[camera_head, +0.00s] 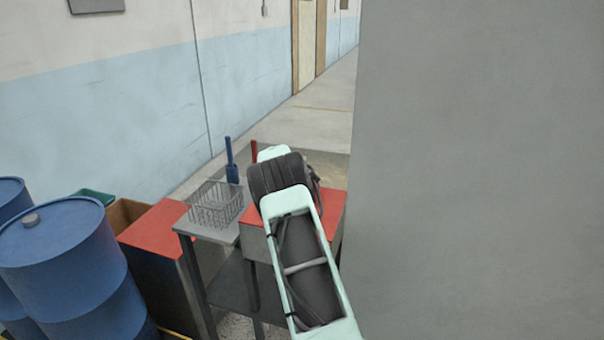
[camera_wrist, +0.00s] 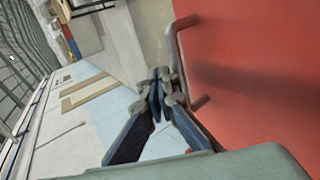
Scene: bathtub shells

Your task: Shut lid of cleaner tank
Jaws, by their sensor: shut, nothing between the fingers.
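The cleaner tank appears to be the grey box (camera_head: 254,243) with a red lid (camera_head: 331,206) on the grey table in the head view. The lid looks to lie flat or nearly flat over the box, but my arm covers much of it, so any gap is hidden. In the wrist view the red lid (camera_wrist: 262,70) fills the right side, with a metal bar handle (camera_wrist: 173,48) on it. My gripper (camera_wrist: 160,90) is shut and empty, its tips close beside the handle; I cannot tell whether they touch. The head view hides the gripper behind my arm.
A wire basket (camera_head: 215,205) and a blue upright tool (camera_head: 231,162) stand on the table (camera_head: 187,227) left of the tank. A red-topped cabinet (camera_head: 155,237) and blue drums (camera_head: 62,255) stand further left. A grey wall (camera_head: 480,170) blocks the right.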

